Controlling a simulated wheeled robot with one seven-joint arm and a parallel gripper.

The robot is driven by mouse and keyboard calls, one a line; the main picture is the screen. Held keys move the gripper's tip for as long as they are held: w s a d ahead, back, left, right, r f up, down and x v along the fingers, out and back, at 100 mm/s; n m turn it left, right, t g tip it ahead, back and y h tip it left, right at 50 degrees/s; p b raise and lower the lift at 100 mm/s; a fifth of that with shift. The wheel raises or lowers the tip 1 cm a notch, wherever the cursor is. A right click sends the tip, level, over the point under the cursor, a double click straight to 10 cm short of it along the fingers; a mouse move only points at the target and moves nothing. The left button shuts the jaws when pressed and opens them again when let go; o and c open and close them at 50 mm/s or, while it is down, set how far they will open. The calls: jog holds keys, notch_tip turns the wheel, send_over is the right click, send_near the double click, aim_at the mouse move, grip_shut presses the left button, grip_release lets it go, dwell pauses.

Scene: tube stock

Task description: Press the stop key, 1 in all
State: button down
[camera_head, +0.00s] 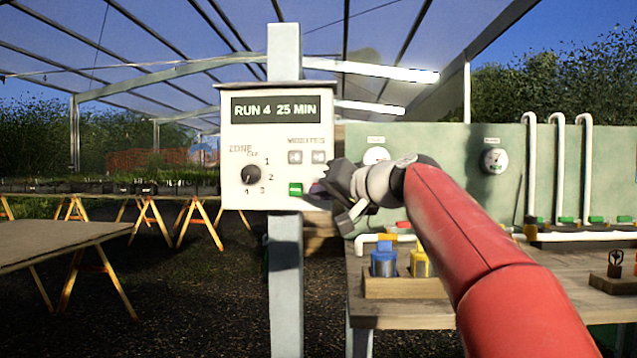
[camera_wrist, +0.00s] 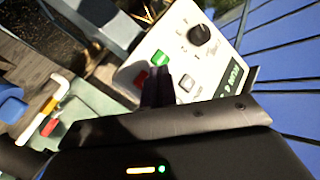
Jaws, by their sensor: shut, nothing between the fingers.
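The control box (camera_head: 276,140) is pale, fixed to a grey post, and its display (camera_head: 275,108) reads "RUN 4 25 MIN". A green key (camera_head: 295,189) sits low on its face and also shows in the wrist view (camera_wrist: 161,58). A red key (camera_wrist: 141,78), which looks like the stop key, shows beside it in the wrist view; in the head view my gripper mostly covers that spot. My gripper (camera_head: 322,187) is shut and empty at the box's lower right. In the wrist view its fingertips (camera_wrist: 158,76) are close to the red and green keys; contact cannot be told.
The box also bears a black zone dial (camera_head: 251,175) and two grey keys (camera_head: 306,157). A workbench (camera_head: 430,312) with blue (camera_head: 384,263) and yellow (camera_head: 420,263) containers stands right of the post. A table (camera_head: 60,240) stands at left.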

aim_at(305, 192)
jog(key=shift+w+d+p, duration=0.1)
jog(key=shift+w+p, duration=0.55)
jog(key=shift+w, duration=0.9)
dwell(0.9)
jog(key=shift+w, duration=0.4)
jog(key=shift+w+p, duration=0.4)
dwell(0.4)
jog(key=shift+s, duration=0.1)
jog(key=shift+s+b, duration=0.55)
jog(key=shift+s, duration=0.15)
jog(key=shift+s, duration=0.1)
